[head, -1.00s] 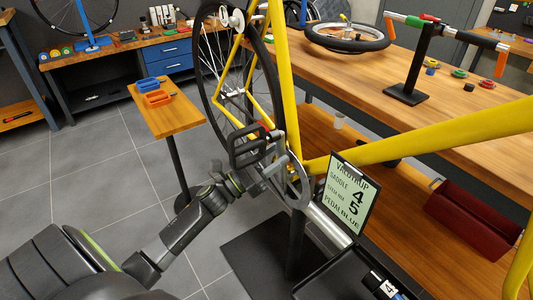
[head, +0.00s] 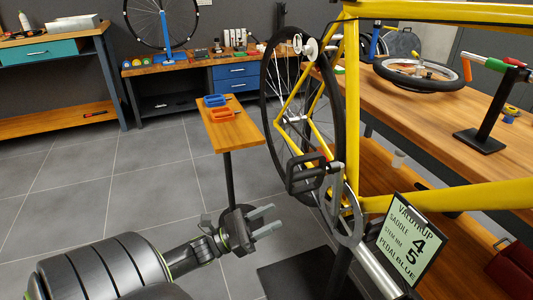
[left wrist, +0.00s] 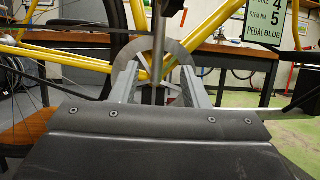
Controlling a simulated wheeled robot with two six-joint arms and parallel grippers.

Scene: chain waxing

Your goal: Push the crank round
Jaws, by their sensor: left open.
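The yellow bike (head: 350,90) hangs with its rear wheel at the left. Its black pedal (head: 305,173) sits on the near side, at the upper end of the crank (head: 336,192). The grey chainring (head: 357,225) is below and right of the pedal. My left gripper (head: 276,216) is open and empty, left of the chainring and below the pedal, with a gap between. In the left wrist view the crank (left wrist: 158,55) stands nearly upright, in line with the space between the fingers (left wrist: 158,88). My right gripper is out of view.
A card (head: 408,238) reading "PEDAL BLUE" is right of the chainring. A long workbench (head: 440,115) runs behind the bike. Grey floor at the left is clear.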

